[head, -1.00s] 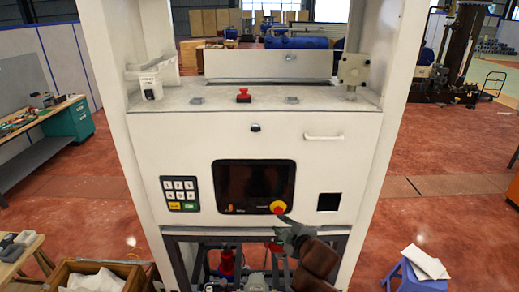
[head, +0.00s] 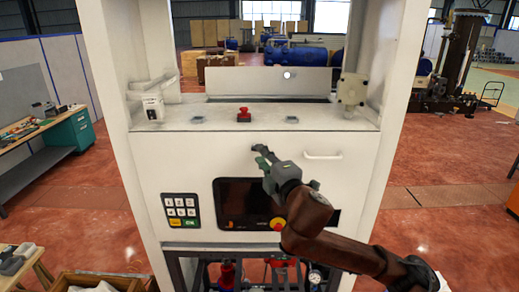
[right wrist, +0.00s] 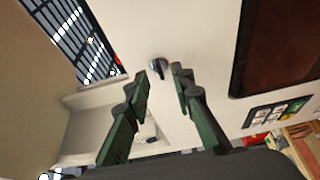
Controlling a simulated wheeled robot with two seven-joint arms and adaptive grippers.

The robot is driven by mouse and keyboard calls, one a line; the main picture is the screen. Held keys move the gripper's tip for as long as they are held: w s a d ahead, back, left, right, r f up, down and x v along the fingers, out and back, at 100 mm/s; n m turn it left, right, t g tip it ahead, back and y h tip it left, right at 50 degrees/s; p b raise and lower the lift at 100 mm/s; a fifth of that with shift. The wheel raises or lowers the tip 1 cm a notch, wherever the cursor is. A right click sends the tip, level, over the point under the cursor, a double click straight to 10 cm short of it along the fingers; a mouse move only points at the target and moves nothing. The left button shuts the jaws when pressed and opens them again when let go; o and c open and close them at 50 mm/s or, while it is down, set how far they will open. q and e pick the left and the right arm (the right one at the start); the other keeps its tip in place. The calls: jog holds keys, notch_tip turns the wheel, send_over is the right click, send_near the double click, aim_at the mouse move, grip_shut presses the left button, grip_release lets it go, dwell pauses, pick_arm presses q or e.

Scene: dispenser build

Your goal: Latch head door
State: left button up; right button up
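The white head door (head: 165,165) is the dispenser's front panel, and it looks flush with the frame. Its small dark latch knob (head: 256,147) sits near the top middle of the panel. My right gripper (head: 262,157) is in front of the panel, with its fingertips just below the knob in the head view. In the right wrist view, the gripper (right wrist: 159,72) is open, and the dark knob (right wrist: 158,65) shows between and just beyond the green fingertips. I cannot tell whether they touch it. My left gripper is not in view.
A white bar handle (head: 323,155) is right of the knob. A screen (head: 230,205), partly hidden by my arm, and a keypad (head: 181,210) sit below. A red button (head: 244,114) stands on the ledge above.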

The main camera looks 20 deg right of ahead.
aim_at(253, 147)
jog(key=shift+w+a+p, duration=0.15)
jog(key=shift+w+p, duration=0.15)
jog(key=shift+w, duration=0.9)
jog(key=shift+c, duration=0.5)
grip_shut()
